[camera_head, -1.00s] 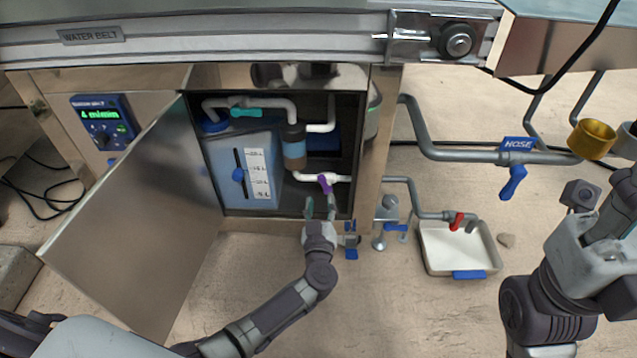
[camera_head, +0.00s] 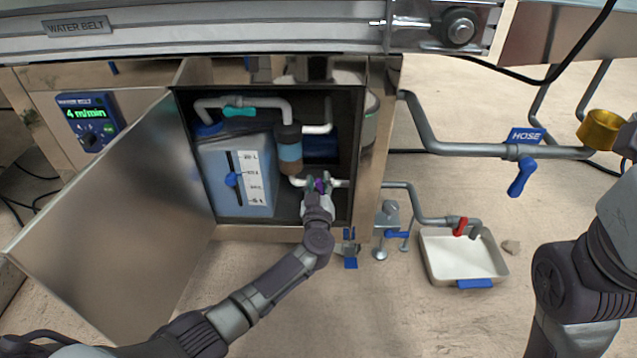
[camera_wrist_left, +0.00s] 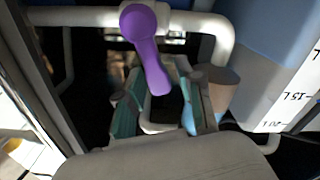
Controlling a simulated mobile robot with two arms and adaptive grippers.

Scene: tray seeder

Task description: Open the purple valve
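The purple valve (camera_wrist_left: 148,48) sits on a white pipe inside the open cabinet; its lever points down and slightly right in the left wrist view. In the head view the valve (camera_head: 322,185) is partly hidden by my left gripper (camera_head: 319,183). The left gripper is open, with its two teal-padded fingers (camera_wrist_left: 162,100) on either side of the lever's lower end. I cannot tell whether either finger touches it. My right arm stands at the right edge of the head view, and its gripper is out of frame.
The open cabinet door (camera_head: 120,220) stands to the left. A blue tank (camera_head: 235,175) with a scale and a filter (camera_head: 289,152) are beside the valve. A teal valve (camera_head: 240,112) is above. Outside right are a red valve (camera_head: 460,227) over a white tray (camera_head: 432,262) and a blue hose valve (camera_head: 520,178).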

